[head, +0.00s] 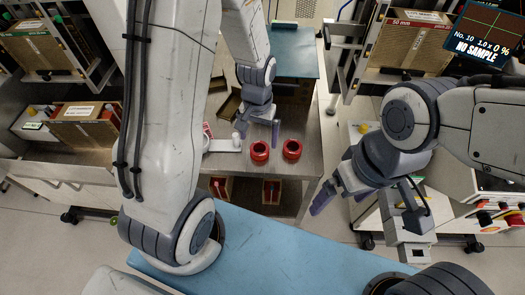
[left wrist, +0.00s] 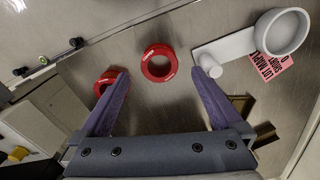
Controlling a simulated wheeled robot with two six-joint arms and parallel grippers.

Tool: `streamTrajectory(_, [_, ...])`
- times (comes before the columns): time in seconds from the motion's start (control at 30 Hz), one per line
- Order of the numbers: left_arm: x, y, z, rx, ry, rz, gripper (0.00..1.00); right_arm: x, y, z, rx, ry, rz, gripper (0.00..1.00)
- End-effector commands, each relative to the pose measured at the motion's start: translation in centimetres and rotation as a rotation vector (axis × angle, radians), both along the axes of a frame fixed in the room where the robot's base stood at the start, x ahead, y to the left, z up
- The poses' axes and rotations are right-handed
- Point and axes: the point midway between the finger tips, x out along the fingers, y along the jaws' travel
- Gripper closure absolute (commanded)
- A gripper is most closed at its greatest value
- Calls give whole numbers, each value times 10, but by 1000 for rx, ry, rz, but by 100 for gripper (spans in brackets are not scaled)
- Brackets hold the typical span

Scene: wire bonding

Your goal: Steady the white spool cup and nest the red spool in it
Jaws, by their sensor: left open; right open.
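Two red ring-shaped spools stand side by side on the grey table, a left one (head: 260,158) and a right one (head: 292,156). Both show in the left wrist view, one near the middle (left wrist: 147,67) and one (left wrist: 106,77) partly behind a finger. My left gripper (head: 258,132) is open and empty, one finger near the post. My right gripper (head: 338,192) is open and empty, away from the table.
A pink label (left wrist: 280,64) lies beside the cup. A shelf below holds small bins (head: 271,191). A blue surface (head: 285,255) is in front, and a screen (head: 484,38) shows at top right.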

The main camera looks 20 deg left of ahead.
Motion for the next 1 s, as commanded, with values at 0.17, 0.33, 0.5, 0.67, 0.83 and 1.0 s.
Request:
streamTrajectory(0.17, [0,-1,-16,0,3,-1,0,0,0,-2,0,0,0,0])
streamTrajectory(0.33, [3,-2,-43,0,4,-2,0,0,0,-6,0,0,0,0])
streamTrajectory(0.5, [4,-2,-56,0,0,-3,0,0,0,-7,0,0,0,0])
streamTrajectory(0.67, [4,-3,-56,0,-2,-3,0,0,0,-7,0,0,0,0])
streamTrajectory(0.83, [4,-3,-56,0,-2,-3,38,0,0,-7,0,0,0,0])
streamTrajectory(1.0, [4,-3,-56,0,-1,-3,82,0,0,-7,0,0,0,0])
